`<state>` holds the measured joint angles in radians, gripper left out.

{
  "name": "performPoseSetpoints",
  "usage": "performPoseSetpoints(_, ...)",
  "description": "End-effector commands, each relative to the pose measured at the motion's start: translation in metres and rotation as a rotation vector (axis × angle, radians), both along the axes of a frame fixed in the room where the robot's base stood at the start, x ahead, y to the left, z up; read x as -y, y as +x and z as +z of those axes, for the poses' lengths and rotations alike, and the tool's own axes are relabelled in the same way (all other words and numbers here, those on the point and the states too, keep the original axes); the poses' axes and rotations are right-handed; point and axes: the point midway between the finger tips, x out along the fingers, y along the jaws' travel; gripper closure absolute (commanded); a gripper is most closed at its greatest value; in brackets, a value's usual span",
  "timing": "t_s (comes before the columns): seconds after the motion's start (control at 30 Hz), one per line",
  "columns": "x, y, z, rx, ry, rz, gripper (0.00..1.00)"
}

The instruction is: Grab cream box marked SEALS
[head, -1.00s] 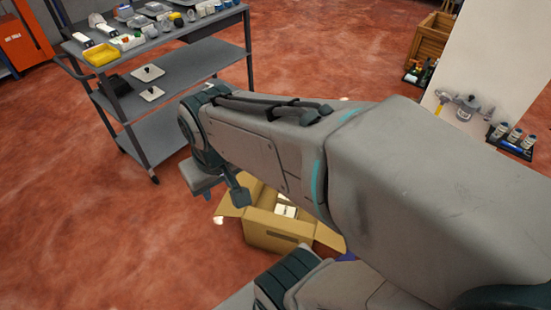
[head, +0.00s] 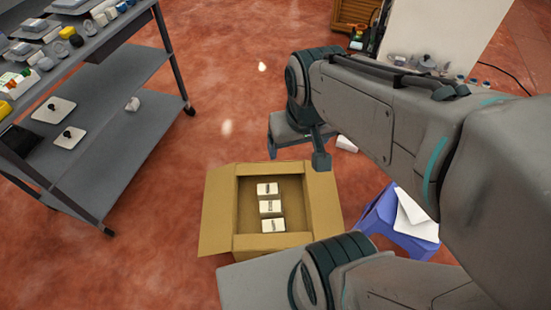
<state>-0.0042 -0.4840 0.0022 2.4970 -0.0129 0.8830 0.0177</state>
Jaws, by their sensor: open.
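Three small cream boxes stand in a row inside an open cardboard box: a far one (head: 267,188), a middle one (head: 270,207) and a near one (head: 273,225). Each has dark print on it, too small to read, so I cannot tell which is marked SEALS. The cardboard box (head: 218,210) is on the red floor with its flaps folded out. My gripper (head: 297,155) is open and empty. In the picture it lies just beyond the far side of the cardboard box, apart from the cream boxes.
A grey shelved cart (head: 125,135) with many small items stands at the left. A blue stool (head: 385,215) with white sheets (head: 415,215) is right of the cardboard box. A white panel (head: 440,35) and a wooden crate (head: 355,12) are at the back. Floor between cart and box is clear.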

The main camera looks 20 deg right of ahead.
Motion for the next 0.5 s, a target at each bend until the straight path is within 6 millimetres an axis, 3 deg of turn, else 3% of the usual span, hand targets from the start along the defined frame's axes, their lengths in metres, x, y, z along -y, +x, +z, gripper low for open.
performPoseSetpoints(0.17, 0.005, 0.025, -0.041, -0.034, -0.061, 0.088, 0.18)
performPoseSetpoints(0.5, 0.022, 0.098, -0.152, -0.129, -0.2, 0.36, 0.18)
